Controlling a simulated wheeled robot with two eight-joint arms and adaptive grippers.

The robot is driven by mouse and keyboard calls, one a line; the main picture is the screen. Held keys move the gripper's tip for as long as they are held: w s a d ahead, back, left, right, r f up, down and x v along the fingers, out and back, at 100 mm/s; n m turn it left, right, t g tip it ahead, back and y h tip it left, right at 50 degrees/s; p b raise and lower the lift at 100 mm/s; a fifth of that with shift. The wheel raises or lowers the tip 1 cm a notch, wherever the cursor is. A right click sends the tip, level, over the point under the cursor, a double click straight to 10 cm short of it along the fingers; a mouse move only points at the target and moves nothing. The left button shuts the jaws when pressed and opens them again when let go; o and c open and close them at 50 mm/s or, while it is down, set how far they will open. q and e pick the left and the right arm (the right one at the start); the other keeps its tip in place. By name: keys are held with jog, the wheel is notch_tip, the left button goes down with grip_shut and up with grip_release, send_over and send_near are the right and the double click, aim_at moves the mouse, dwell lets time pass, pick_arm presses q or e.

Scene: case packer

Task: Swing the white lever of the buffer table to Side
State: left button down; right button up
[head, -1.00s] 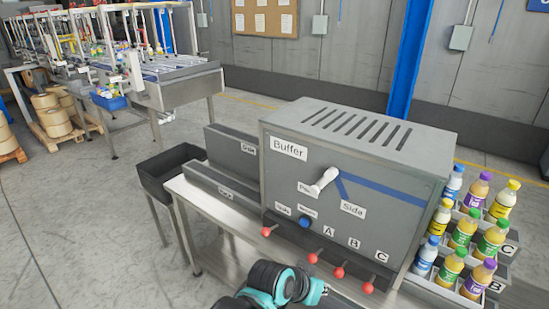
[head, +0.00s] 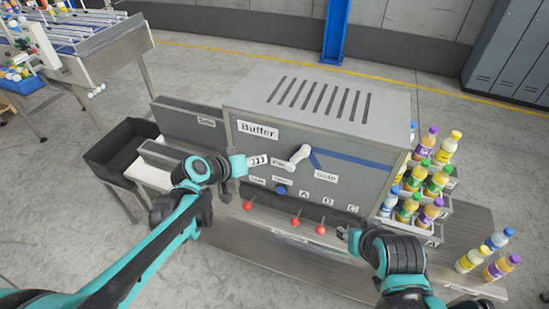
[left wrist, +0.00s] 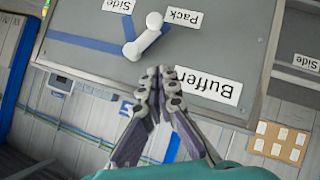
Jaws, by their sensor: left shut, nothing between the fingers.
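The buffer table's grey box (head: 360,188) has a white lever (head: 300,156) on its front panel. The lever slants down and left, its lower end close to the Pack label (head: 281,163). The Side label (head: 326,175) is to its lower right. In the left wrist view, which is upside down, the lever (left wrist: 146,38) points between the labels, nearer Pack (left wrist: 180,16). My left gripper (head: 264,160) is shut and empty, left of the lever. Its fingertips (left wrist: 160,72) look apart from the lever. My right gripper (head: 343,233) is low by the front edge; its fingers are unclear.
Red knobs (head: 296,222) stick out below the panel, with a blue button (head: 280,190) above them. Bottles fill the racks (head: 447,210) at the right; three more bottles (head: 486,252) stand on the table. A black bin (head: 110,157) is at the left.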

pick_arm(q)
jog(key=shift+d, duration=0.1)
jog(key=b, duration=0.1)
send_near(298, 158)
jog(key=w+a+f, duration=0.1)
jog(key=w+a, duration=0.1)
jog(key=w, duration=0.1)
jog(key=shift+w+d+f+b, duration=0.15)
jog(key=shift+d+f, duration=0.2)
jog(key=shift+f, duration=0.35)
jog(key=shift+w+d+f+b, duration=0.1)
jog(key=shift+d+f, duration=0.25)
jog(key=shift+f, duration=0.35)
jog(key=shift+w+d+f+b, duration=0.15)
jog(key=shift+d+f, duration=0.2)
jog(key=shift+f, duration=0.3)
jog(key=shift+f, duration=0.1)
jog(key=shift+s+f+b, duration=0.1)
jog(key=shift+b, duration=0.4)
